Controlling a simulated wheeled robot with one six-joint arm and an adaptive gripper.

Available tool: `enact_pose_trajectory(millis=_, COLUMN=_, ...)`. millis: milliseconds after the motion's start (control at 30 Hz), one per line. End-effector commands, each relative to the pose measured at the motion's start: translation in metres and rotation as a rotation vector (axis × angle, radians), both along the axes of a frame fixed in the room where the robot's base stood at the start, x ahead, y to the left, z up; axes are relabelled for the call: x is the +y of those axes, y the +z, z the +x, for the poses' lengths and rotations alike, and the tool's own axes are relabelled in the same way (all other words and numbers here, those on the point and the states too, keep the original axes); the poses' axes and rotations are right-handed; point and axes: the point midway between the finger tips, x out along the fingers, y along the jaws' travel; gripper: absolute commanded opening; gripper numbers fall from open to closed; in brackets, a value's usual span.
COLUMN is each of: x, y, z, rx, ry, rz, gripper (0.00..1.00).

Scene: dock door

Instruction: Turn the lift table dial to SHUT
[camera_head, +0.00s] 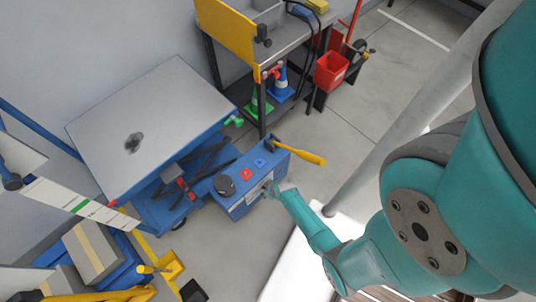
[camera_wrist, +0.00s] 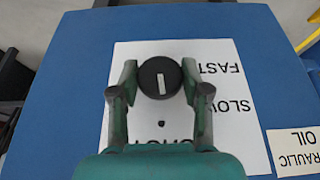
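The dial (camera_wrist: 160,77) is a round black knob with a white pointer bar that stands nearly vertical in the wrist view. It sits on a white label plate (camera_wrist: 215,60) reading FAST and SLOW upside down; a third word at the bottom is mostly hidden behind my gripper. My gripper (camera_wrist: 160,80) has one finger on each side of the dial; I cannot tell whether the fingers touch it. In the head view my gripper (camera_head: 275,188) is at the front face of the blue control box (camera_head: 243,203), beside the lift table (camera_head: 150,115), and covers the dial.
A HYDRAULIC OIL label (camera_wrist: 297,150) is beside the plate. A workbench (camera_head: 283,40) with cones below stands behind; a pale pole (camera_head: 400,110) stands near my arm.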

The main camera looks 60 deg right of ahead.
Motion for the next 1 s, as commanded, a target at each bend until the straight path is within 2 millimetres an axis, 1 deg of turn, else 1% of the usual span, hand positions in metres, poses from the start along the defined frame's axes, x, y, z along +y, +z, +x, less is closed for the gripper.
enact_pose_trajectory(millis=167, x=-0.0006, y=0.0, z=-0.0003, rx=0.0, ry=-0.001, rz=0.005, gripper=0.12)
enact_pose_trajectory(millis=500, x=-0.0016, y=-0.0011, z=-0.0019, rx=-0.029, ry=-0.005, rz=0.115, gripper=0.12)
enact_pose_trajectory(millis=867, x=-0.001, y=-0.0004, z=-0.0011, rx=-0.036, ry=-0.001, rz=0.129, gripper=0.12)
enact_pose_trajectory(millis=900, x=-0.0011, y=-0.0004, z=-0.0011, rx=-0.036, ry=0.0, rz=0.128, gripper=0.54)
enact_pose_trajectory(millis=967, x=-0.0012, y=-0.0004, z=-0.0011, rx=-0.036, ry=0.0, rz=0.128, gripper=0.69)
enact_pose_trajectory(millis=1000, x=-0.0012, y=-0.0004, z=-0.001, rx=-0.036, ry=0.0, rz=0.128, gripper=0.71)
